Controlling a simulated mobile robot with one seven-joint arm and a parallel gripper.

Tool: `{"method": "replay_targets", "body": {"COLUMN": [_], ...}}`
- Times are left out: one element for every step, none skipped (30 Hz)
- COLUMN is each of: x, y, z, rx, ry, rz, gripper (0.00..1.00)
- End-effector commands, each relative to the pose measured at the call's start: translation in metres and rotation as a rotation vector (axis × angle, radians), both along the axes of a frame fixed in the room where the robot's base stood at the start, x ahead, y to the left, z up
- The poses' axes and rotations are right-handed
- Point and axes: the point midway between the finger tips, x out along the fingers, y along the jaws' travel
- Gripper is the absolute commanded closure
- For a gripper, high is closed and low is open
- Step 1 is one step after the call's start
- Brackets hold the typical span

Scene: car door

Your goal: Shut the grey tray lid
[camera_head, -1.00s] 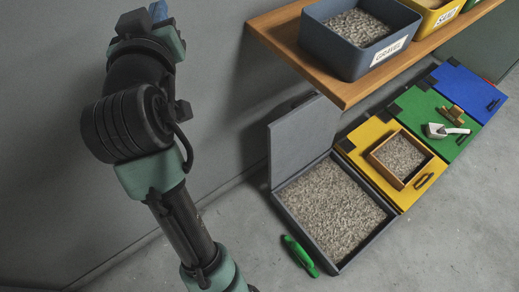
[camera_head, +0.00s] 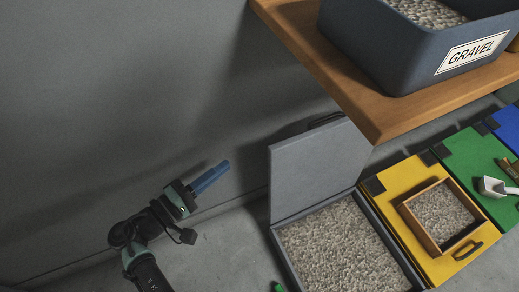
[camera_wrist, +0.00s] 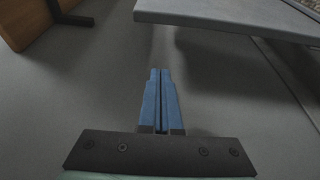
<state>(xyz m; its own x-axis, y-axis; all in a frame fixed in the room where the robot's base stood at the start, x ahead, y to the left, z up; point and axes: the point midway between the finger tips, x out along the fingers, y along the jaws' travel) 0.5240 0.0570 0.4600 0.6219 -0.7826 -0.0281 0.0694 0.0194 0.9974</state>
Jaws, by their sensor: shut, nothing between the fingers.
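The grey tray (camera_head: 284,262) on the floor is full of gravel, and its grey lid (camera_head: 318,168) stands raised at its back edge, near the wall. A dark handle (camera_head: 326,119) shows at the lid's top edge. My gripper (camera_head: 224,166) has blue fingers, shut and empty, to the left of the lid and apart from it, pointing toward it. In the wrist view the blue fingers (camera_wrist: 161,75) are together, and a grey panel edge, likely the lid (camera_wrist: 225,20), crosses the upper right.
A wooden shelf (camera_head: 318,60) with a GRAVEL bin (camera_head: 400,60) overhangs above and right of the lid. Yellow (camera_head: 400,180) and green (camera_head: 462,150) lids lie flat to the right, with a wooden box of gravel (camera_head: 410,222) on the yellow one. A green object (camera_head: 279,287) lies in front.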

Motion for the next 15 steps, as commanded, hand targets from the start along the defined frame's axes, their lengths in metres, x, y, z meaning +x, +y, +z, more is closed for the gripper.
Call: {"method": "replay_targets", "body": {"x": [0.002,0.004,0.007,0.010,0.013,0.018,0.022,0.026,0.031,0.036,0.040,0.045,0.049,0.053,0.059], "y": [-0.003,-0.005,-0.010,-0.014,-0.018,-0.024,-0.029,-0.034,-0.042,-0.047,-0.052,-0.059,-0.064,-0.070,-0.076], "z": [-0.002,-0.002,-0.003,-0.003,-0.004,-0.004,-0.005,-0.005,-0.006,-0.006,-0.006,-0.006,-0.007,-0.007,-0.007], "rx": [-0.006,-0.008,-0.007,-0.006,-0.006,-0.005,-0.006,-0.005,-0.005,-0.005,-0.004,-0.004,-0.003,-0.003,-0.003], "ry": [0.000,0.000,-0.001,-0.001,-0.001,-0.002,-0.002,-0.002,-0.002,-0.002,-0.002,-0.003,-0.003,-0.003,-0.003], "rz": [-0.001,-0.001,-0.003,-0.004,-0.005,-0.005,-0.006,-0.005,-0.007,-0.005,-0.006,-0.006,-0.005,-0.006,-0.005], "gripper": [1.00,1.00,1.00,1.00,1.00,1.00,1.00,1.00,1.00,1.00,1.00,1.00,1.00,1.00,1.00]}}
